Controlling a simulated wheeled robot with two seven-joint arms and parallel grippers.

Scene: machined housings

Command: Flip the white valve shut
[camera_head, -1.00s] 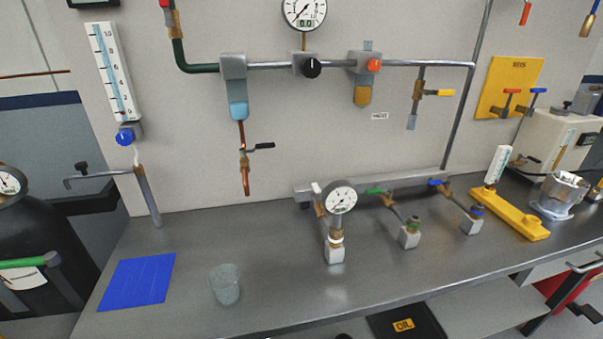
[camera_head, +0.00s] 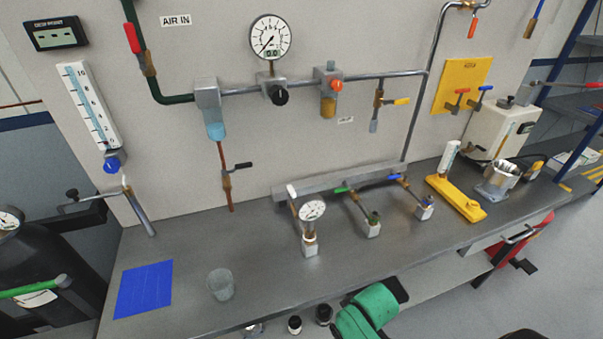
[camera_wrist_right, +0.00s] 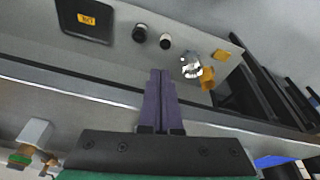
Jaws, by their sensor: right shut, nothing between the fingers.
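The white valve handle (camera_head: 291,190) is a small white lever on the left branch of the bench manifold. It sits just above and left of the small round gauge (camera_head: 312,210), and its pipe runs down towards a grey block (camera_head: 310,247). My right gripper (camera_wrist_right: 162,76) shows in the right wrist view, shut and empty, with its dark fingers together near the bench's front edge, well apart from the white valve. In the head view only my green right arm shows at the bottom; its fingers are not visible there. My left gripper is in neither view.
Beside the white valve are a green-handled valve (camera_head: 346,189) and a blue-handled valve (camera_head: 396,177). A glass beaker (camera_head: 221,285) and a blue mat (camera_head: 143,288) are on the left bench. Bench space before the gauge is clear. Small jars (camera_head: 324,314) stand below the bench edge.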

